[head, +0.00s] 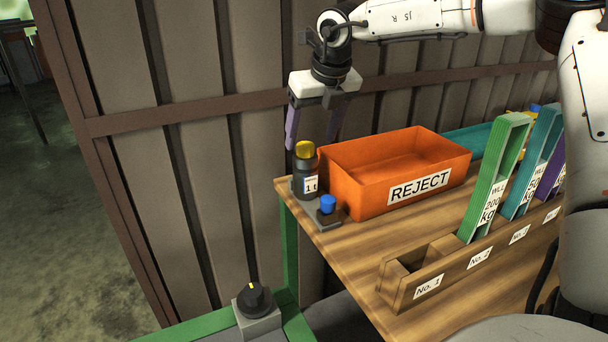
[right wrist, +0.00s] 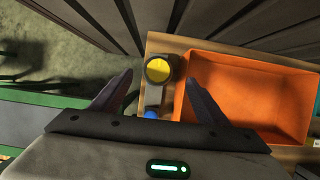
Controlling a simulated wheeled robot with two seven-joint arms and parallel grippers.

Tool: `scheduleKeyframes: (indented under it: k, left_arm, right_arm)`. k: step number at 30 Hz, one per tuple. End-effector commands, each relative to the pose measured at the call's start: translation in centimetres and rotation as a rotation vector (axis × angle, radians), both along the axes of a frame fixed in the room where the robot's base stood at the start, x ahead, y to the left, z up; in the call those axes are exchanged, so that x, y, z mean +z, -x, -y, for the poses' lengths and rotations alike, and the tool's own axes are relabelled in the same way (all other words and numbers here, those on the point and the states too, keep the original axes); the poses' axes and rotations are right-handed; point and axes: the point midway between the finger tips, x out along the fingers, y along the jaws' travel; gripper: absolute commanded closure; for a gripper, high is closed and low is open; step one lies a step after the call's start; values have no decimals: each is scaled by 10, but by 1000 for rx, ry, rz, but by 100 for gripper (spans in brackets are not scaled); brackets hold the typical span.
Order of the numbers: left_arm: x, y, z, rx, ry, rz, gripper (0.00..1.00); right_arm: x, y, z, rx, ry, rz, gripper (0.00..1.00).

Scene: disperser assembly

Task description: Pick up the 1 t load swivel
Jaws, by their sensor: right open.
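The 1 t load swivel (head: 304,172) is a dark cylinder with a yellow top and a white "1 t" label. It stands upright at the left corner of the wooden table, left of the orange bin. In the right wrist view its yellow top (right wrist: 158,69) shows ahead of and between the fingers. My right gripper (head: 313,145) is open and empty, pointing down above and behind the swivel in the head view; it also shows in the right wrist view (right wrist: 155,98). The fingers look clear of the swivel. My left gripper is not in view.
An orange REJECT bin (head: 352,184) stands close right of the swivel. A small blue-topped part (head: 328,205) sits just in front of it. A wooden rack (head: 408,290) holds green, teal and purple pieces. A black knob (head: 254,300) is at lower left. A wall rises behind.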

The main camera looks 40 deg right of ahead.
Motion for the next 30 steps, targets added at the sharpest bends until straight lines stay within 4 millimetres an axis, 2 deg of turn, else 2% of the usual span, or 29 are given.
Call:
scheduleKeyframes:
  k: [12, 21, 30]
  left_arm:
    - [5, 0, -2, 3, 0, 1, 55]
    - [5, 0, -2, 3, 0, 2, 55]
    - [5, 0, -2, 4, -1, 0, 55]
  right_arm:
    - [-43, -23, 4, -2, -1, 0, 31]
    - [-47, -25, 4, -1, -1, 2, 33]
    - [-46, -25, 4, -1, 0, 2, 84]
